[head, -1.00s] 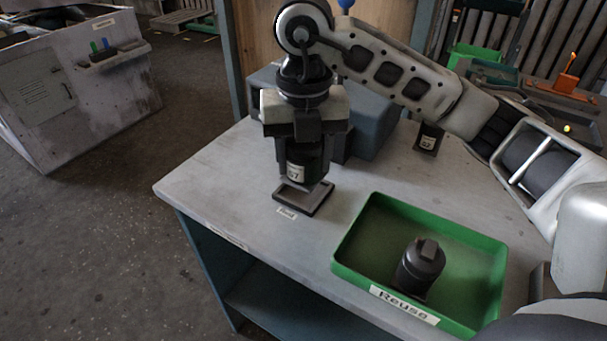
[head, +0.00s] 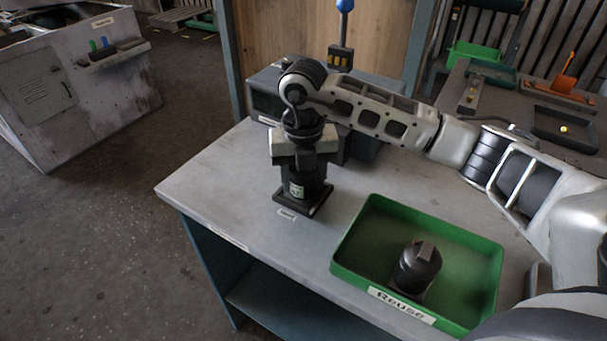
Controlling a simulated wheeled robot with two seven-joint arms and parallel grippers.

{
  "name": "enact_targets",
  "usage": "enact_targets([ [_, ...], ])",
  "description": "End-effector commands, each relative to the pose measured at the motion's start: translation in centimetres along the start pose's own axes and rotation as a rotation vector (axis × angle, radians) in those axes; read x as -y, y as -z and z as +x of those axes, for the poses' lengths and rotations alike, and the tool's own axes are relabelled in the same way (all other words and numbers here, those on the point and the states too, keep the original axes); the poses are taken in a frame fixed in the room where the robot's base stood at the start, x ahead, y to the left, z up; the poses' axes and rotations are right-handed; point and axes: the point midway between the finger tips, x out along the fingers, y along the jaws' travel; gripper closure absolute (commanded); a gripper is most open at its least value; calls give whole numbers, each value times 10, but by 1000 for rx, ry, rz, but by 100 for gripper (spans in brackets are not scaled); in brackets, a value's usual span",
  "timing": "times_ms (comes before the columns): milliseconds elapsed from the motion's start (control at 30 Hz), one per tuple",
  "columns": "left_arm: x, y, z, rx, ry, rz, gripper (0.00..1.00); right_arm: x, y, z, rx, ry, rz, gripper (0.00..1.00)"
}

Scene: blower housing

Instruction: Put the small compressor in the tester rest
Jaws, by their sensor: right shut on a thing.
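My right gripper (head: 304,160) points straight down and is shut on the small compressor (head: 304,186), a dark cylinder with a pale label. The compressor stands upright at the tester rest (head: 318,208), a low dark square frame on the table with a small label in front. Its lower end appears to be within the frame; the exact contact is hard to see. The top of the compressor is hidden by the gripper. My left gripper is not in view.
A green tray (head: 348,234) labelled "Reuse" holds another dark cylindrical part (head: 417,266) to the right. A dark box-shaped tester (head: 268,98) with a blue-knobbed lever (head: 343,8) stands behind the gripper. The table's left part is clear.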

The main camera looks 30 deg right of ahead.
Motion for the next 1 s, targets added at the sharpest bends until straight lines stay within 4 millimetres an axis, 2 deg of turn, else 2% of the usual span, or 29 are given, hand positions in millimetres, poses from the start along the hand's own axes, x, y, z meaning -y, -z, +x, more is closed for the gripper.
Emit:
enact_targets([
  [167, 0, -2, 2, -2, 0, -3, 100, 0, 0, 2, 2, -2, 0, 92],
  [200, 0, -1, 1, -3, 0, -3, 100, 0, 0, 3, 0, 0, 0, 45],
  [267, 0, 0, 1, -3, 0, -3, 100, 0, 0, 2, 0, 0, 0, 29],
  [533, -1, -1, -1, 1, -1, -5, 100, 0, 0, 2, 0, 0, 1, 29],
  [667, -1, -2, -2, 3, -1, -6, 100, 0, -1, -6, 3, -2, 1, 29],
  [767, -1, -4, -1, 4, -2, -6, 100, 0, -1, -20, 5, -3, 0, 29],
  [1000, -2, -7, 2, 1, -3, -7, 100, 0, -1, -73, 5, -3, 0, 29],
])
